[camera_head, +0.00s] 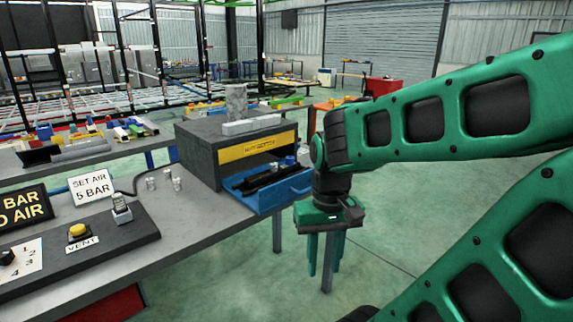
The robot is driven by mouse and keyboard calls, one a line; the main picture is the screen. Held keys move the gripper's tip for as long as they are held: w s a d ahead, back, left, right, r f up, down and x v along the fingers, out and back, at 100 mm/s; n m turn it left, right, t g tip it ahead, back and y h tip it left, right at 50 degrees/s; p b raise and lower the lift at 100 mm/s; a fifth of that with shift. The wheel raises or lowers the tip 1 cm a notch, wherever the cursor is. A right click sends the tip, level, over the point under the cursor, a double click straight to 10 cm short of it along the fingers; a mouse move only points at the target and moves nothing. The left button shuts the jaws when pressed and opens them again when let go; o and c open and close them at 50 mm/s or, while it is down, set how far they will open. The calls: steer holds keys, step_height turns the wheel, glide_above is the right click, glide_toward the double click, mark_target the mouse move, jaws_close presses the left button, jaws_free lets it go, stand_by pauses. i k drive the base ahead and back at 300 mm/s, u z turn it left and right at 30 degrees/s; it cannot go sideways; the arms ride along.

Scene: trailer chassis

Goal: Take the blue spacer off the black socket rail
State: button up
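A black socket rail (262,179) lies in the open blue drawer (287,193) of the dark cabinet on the bench. A small blue piece (289,161), which looks like the blue spacer, shows at the far right end of the rail. It is too small to tell exactly how it sits on the rail. My gripper (326,270) hangs to the right of the drawer and nearer to me, apart from both rail and spacer. Its green fingers point down with a gap between them, and nothing shows between them but background.
The dark cabinet (198,148) has a yellow label and grey blocks on top. Small metal cylinders (168,178), signs and a control panel (100,243) with a yellow button stand on the bench (205,222) at left. Open green floor lies below and right of the drawer.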

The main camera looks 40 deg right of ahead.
mark_target(289, 160)
steer(key=k, duration=0.65)
steer(key=z, duration=0.35)
steer(key=i, duration=0.75)
steer(key=z, duration=1.05)
steer(key=i, duration=1.45)
steer(key=z, duration=0.25)
